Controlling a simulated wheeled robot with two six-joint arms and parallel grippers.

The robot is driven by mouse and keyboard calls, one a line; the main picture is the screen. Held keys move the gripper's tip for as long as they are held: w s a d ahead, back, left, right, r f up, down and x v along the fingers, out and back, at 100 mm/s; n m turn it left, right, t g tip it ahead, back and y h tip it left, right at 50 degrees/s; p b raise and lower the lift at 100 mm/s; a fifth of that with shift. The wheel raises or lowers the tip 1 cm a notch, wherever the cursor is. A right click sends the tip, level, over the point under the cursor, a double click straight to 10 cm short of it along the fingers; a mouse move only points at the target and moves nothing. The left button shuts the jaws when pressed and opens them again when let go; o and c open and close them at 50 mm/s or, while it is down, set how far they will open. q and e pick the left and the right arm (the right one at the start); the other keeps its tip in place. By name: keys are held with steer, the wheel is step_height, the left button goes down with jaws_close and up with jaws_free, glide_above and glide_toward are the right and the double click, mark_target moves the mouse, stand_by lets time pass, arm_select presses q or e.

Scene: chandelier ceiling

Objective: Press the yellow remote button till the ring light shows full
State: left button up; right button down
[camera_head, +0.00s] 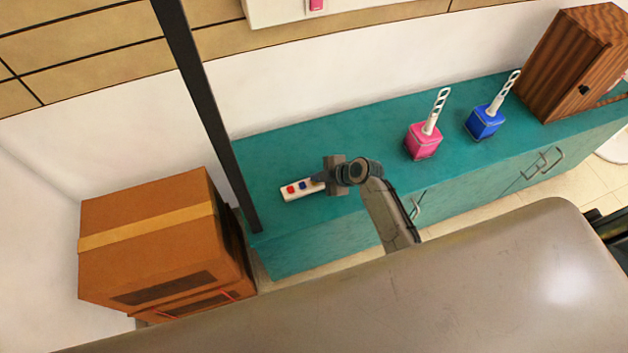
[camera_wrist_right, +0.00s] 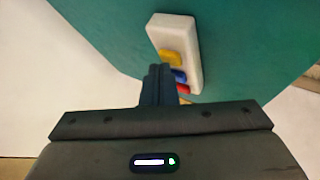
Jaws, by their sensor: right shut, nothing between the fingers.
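A white remote (camera_head: 290,193) lies on the teal counter, with a red button (camera_head: 291,189) and a blue button (camera_head: 303,185) showing in the head view. My right gripper (camera_head: 318,179) is over its right end and hides the rest. In the right wrist view the remote (camera_wrist_right: 188,42) shows its yellow button (camera_wrist_right: 171,57), then blue and red ones partly behind the fingers. My right gripper (camera_wrist_right: 159,68) is shut and empty, its tips close beside the yellow button. I cannot tell whether they touch it. I cannot make out a ring light. My left gripper is out of view.
On the teal counter (camera_head: 290,148) stand a pink pot (camera_head: 423,141), a blue pot (camera_head: 485,123) and a wooden cabinet (camera_head: 570,65). A dark pole (camera_head: 207,115) rises left of the remote. Cardboard boxes (camera_head: 150,240) stand at the left.

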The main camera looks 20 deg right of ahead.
steer(key=shift+f, duration=0.2)
steer(key=shift+r, duration=0.15)
stand_by(0.3)
steer(key=shift+r+p, duration=0.5)
steer(key=shift+r, duration=0.3)
step_height(320, 180, up, 5)
steer(key=p, duration=0.3)
steer(key=shift+p, duration=0.35)
stand_by(2.0)
